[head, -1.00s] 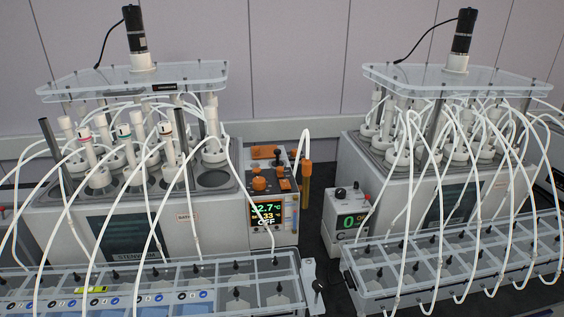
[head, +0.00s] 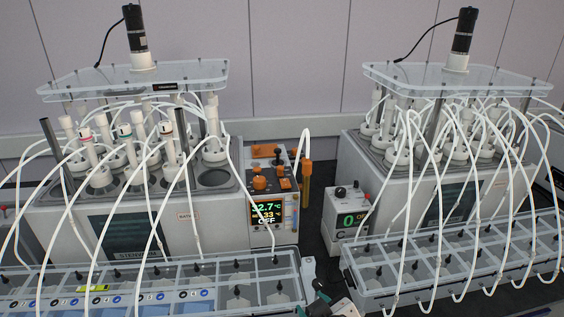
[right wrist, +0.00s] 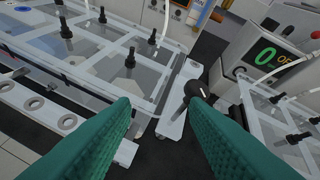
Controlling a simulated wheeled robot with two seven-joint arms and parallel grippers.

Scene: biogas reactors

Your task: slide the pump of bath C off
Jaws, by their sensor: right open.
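A small white box (head: 345,222) with dark knobs on top and a green "0" and "OFF" on its display stands left of the right-hand bath (head: 378,178). A faint letter, seemingly C, shows low on its front. The box's display also appears at the upper right of the right wrist view (right wrist: 265,58). I cannot make out a separate pump slider. My right gripper (head: 322,300) shows at the bottom edge of the head view, in front of and below the box. Its green fingers (right wrist: 160,104) are open and empty. My left gripper is out of view.
The left-hand bath (head: 165,235) has a lit control panel (head: 267,212) reading 32.7 and OFF. Clear compartment trays (head: 230,262) stand in front of both baths. A black-knobbed bracket (right wrist: 172,122) lies between and beyond my fingers. Many white tubes hang over the trays. A narrow dark gap separates the trays.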

